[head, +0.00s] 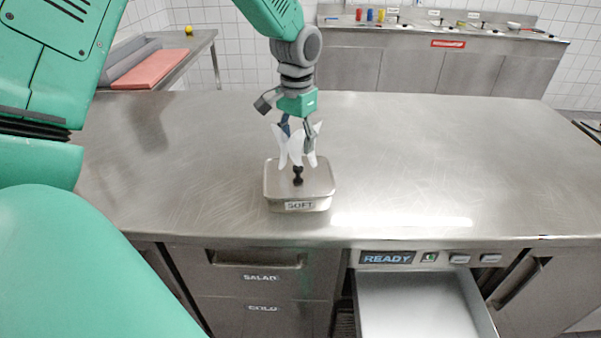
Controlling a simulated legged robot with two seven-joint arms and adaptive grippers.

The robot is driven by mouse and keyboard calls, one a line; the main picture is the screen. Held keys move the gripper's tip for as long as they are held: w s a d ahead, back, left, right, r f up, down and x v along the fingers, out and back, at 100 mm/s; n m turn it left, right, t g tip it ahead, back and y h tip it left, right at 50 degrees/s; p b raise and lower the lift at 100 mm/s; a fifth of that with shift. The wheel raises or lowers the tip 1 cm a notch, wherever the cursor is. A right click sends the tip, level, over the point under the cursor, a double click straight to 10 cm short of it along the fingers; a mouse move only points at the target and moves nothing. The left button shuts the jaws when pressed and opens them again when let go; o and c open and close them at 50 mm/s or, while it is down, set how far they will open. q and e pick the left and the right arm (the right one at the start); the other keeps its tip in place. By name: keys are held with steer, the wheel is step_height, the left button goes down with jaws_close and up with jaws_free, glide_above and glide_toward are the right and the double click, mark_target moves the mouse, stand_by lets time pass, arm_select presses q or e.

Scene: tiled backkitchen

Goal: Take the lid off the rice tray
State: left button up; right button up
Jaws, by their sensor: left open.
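A rectangular steel tray (299,204) stands on the steel counter, with a label on its front that seems to read "SOFT". Its steel lid (319,184) is on top, with a dark knob (297,175) standing up in the middle. My left gripper (297,160) points down directly above the lid, its pale fingers apart. The fingertips are just above or around the top of the knob; I cannot tell whether they touch it. My right gripper is not in view.
The steel counter (430,160) is clear around the tray. Below its front edge, a drawer (420,305) stands open under a "READY" label. A side table (165,65) with red and grey boards is at the back left. A unit with small containers stands along the back wall.

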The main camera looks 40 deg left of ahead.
mark_target(298, 167)
arm_select(q)
steer(key=f, duration=0.4)
steer(key=shift+w, duration=0.3)
steer(key=shift+w+a+f+p, duration=0.1)
steer(key=shift+a+f+p, duration=0.1)
steer(key=shift+f, duration=1.1)
steer(key=shift+a+f+p, duration=0.1)
steer(key=shift+f+p, duration=0.05)
steer(key=shift+f, duration=1.1)
steer(key=shift+d, duration=0.1)
jaws_close()
